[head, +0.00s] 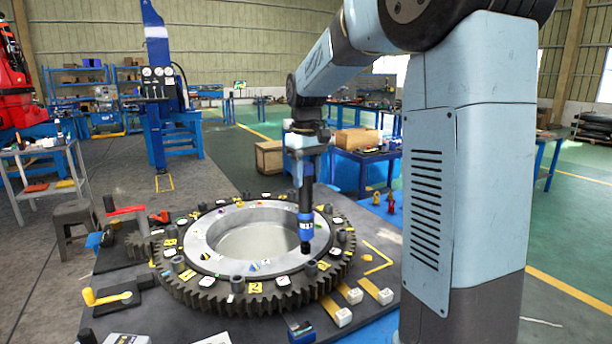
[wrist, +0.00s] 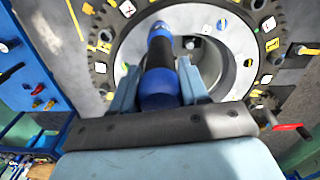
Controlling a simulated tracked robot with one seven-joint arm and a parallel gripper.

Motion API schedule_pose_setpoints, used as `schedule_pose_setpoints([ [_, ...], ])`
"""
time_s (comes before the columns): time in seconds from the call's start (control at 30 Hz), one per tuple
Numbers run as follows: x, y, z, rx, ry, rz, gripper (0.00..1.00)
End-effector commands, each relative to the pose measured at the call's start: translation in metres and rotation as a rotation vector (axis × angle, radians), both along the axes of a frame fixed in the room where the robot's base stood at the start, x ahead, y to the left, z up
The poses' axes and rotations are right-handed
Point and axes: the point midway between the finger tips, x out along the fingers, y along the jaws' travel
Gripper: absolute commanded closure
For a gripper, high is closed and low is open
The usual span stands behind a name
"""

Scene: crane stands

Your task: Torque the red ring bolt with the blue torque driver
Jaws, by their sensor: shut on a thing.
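My gripper (head: 308,168) is shut on the blue torque driver (head: 305,221), a blue and black tool hanging upright, tip down. Its tip appears over the right inner part of the pale ring (head: 205,242); I cannot tell if it touches anything. In the wrist view the driver (wrist: 161,72) lies between the two fingers of my gripper (wrist: 158,88), pointing toward the ring (wrist: 235,84). Small coloured marks and bolts dot the ring. I cannot single out the red ring bolt among them; the driver hides part of the ring.
A dark toothed gear (head: 262,304) surrounds the ring, with several upright studs and yellow tags. A red-handled lever (head: 126,210) and a yellow crank (head: 106,297) stand at its left. White-tipped yellow strips (head: 345,316) lie at front right. A blue press (head: 157,90) stands behind.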

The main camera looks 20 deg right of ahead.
Motion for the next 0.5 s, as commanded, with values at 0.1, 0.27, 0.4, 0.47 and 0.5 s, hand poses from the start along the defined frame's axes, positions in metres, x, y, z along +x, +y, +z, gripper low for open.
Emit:
schedule_pose_setpoints([
  [0.1, 0.000, 0.000, 0.001, 0.000, -0.001, 0.000, 1.00],
  [0.27, 0.000, 0.000, 0.003, 0.000, -0.001, 0.000, 1.00],
  [0.4, 0.001, 0.000, 0.009, 0.000, -0.003, 0.000, 1.00],
  [0.47, 0.001, 0.000, 0.012, 0.000, -0.003, 0.000, 1.00],
  [0.5, 0.001, 0.000, 0.014, 0.000, -0.003, 0.000, 1.00],
])
